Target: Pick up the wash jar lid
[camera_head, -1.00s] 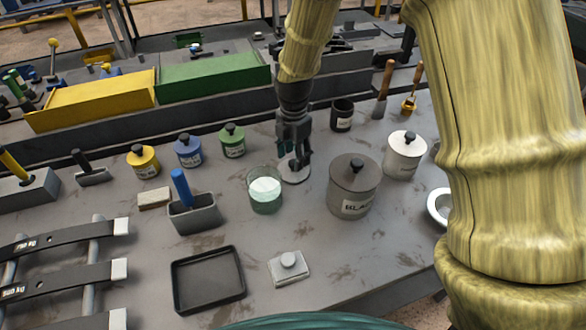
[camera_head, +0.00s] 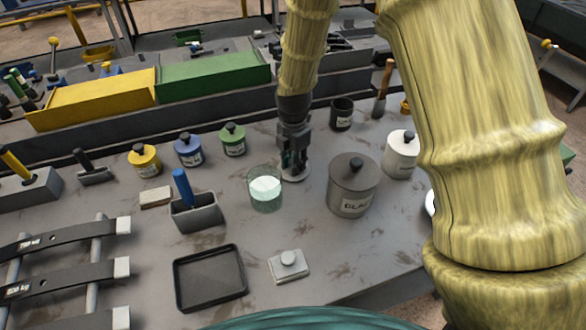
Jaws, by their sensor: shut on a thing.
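The wash jar lid (camera_head: 296,175) is a flat, pale grey disc on the grey table, just right of the open wash jar. The wash jar (camera_head: 265,190) is clear glass with whitish liquid inside. My gripper (camera_head: 293,165) points down over the lid and is shut on it near its centre. The fingers hide the lid's middle and any knob there. The lid looks level and at table height; I cannot tell whether it is clear of the table.
A large grey lidded pot (camera_head: 353,187) stands close right of the lid, with a white lidded pot (camera_head: 401,155) beyond. A dark cup (camera_head: 341,114) is behind. Small yellow, blue and green pots (camera_head: 232,142) stand left. A black tray (camera_head: 210,279) lies in front.

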